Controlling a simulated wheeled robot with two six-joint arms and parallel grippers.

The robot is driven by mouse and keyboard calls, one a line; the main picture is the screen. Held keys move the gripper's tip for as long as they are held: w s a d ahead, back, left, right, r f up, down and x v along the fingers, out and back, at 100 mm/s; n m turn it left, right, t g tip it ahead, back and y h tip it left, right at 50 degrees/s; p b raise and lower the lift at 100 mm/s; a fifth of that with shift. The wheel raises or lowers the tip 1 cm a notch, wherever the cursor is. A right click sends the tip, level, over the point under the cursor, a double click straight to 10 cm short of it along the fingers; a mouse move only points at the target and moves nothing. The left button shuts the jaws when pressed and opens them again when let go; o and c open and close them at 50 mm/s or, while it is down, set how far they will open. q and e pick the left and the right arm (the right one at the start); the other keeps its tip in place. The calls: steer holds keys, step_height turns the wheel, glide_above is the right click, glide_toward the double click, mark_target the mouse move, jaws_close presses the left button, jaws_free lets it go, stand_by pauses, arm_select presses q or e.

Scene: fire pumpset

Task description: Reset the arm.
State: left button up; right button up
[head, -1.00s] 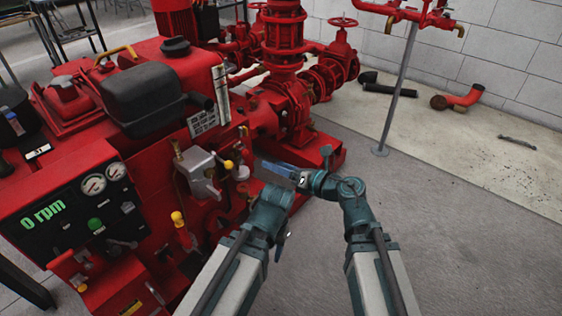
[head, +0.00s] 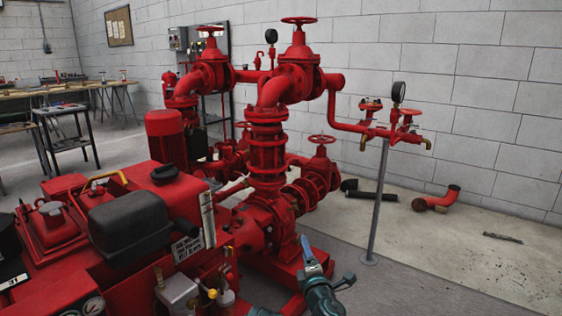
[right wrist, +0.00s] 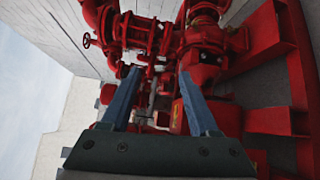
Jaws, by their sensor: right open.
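My right gripper (head: 305,245) shows low in the head view, its blue fingers pointing up and away, just in front of the red pumpset's base. In the right wrist view its two blue fingers (right wrist: 158,75) stand apart, with nothing held between them. The red pumpset (head: 268,150) fills the view beyond the fingers, tilted on its side in that picture. A teal part of my right arm (head: 325,298) shows below the gripper. A small teal piece of my arm shows at the bottom edge, but my left gripper itself cannot be seen.
The engine's black tank (head: 130,225) and red housing fill the lower left. A grey stand post (head: 377,205) holds red valves at the right. Pipe pieces (head: 437,200) lie by the block wall. The grey floor (head: 430,285) at lower right is clear.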

steer(key=s+d+f+m+g+h+p, duration=0.2)
steer(key=s+d+f+m+g+h, duration=0.35)
steer(key=f+m+g, duration=0.4)
steer(key=s+a+f+m+g+y+p, duration=0.1)
steer(key=s+a+f+m+g, duration=0.25)
steer(key=s, duration=0.55)
steer(key=s+a+f+m+g+y+p, duration=0.1)
steer(key=s+a+f+m+g+p, duration=0.25)
steer(key=s, duration=0.65)
step_height(320, 180, up, 38)
steer(key=g+p, duration=0.1)
steer(key=p, duration=3.5)
steer(key=shift+w+d+r+m, duration=0.15)
steer(key=shift+w+d+m, duration=0.15)
steer(key=shift+d+m, duration=0.05)
